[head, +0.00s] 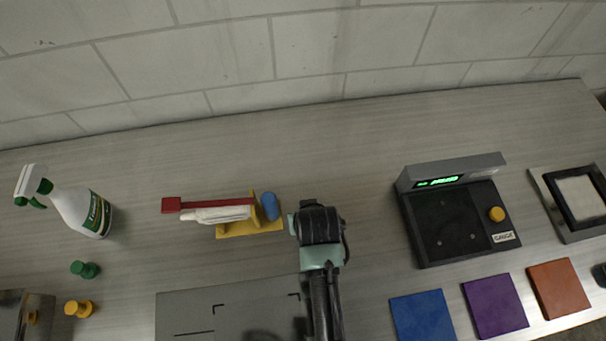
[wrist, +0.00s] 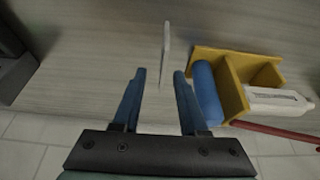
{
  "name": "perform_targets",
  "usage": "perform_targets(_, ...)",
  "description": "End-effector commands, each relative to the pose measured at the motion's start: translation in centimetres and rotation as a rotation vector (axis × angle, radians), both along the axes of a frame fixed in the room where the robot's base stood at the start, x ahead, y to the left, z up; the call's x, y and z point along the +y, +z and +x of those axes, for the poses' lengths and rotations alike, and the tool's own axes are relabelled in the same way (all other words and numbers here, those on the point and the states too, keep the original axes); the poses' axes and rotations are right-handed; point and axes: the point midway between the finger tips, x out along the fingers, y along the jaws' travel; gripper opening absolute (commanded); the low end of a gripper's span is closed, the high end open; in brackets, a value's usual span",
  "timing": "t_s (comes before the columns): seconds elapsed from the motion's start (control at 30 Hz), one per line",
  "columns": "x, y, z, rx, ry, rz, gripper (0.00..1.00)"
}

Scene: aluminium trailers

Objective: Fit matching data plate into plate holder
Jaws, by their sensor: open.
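My gripper (wrist: 159,75) is open, its two blue fingers apart with nothing between their tips. A thin pale upright piece (wrist: 166,48), seen nearly edge-on, stands just beyond the fingertips in the wrist view. It may be a data plate; I cannot read any marking. In the head view my gripper (head: 318,228) covers that spot. Three flat squares, blue (head: 423,316), purple (head: 496,305) and orange (head: 558,288), lie at the front right. A black frame with a pale inside (head: 556,207) lies at the far right. I cannot tell which is the plate holder.
A yellow rack (head: 235,230) with a blue cylinder (head: 270,206), white tube and red-handled item lies close left of my gripper. A gauge unit (head: 452,225) stands right. A spray bottle (head: 85,212) and green and yellow knobs stand left. A grey mat (head: 235,310) lies in front.

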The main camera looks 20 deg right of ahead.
Motion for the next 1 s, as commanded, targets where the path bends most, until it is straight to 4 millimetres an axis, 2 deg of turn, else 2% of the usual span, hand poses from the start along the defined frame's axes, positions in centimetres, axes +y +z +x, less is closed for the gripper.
perform_targets(0.17, 0.0, -1.0, 0.5, 0.003, 0.0, 0.001, 0.42)
perform_targets(0.5, -0.1, -4.3, 2.0, 0.001, -0.001, 0.001, 0.42)
perform_targets(0.83, -0.1, -4.7, 2.1, 0.0, 0.0, 0.0, 0.42)
perform_targets(0.87, -0.1, -4.7, 2.1, 0.0, 0.0, 0.0, 0.39)
perform_targets(1.0, -0.1, -4.7, 2.1, 0.0, 0.0, 0.0, 0.14)
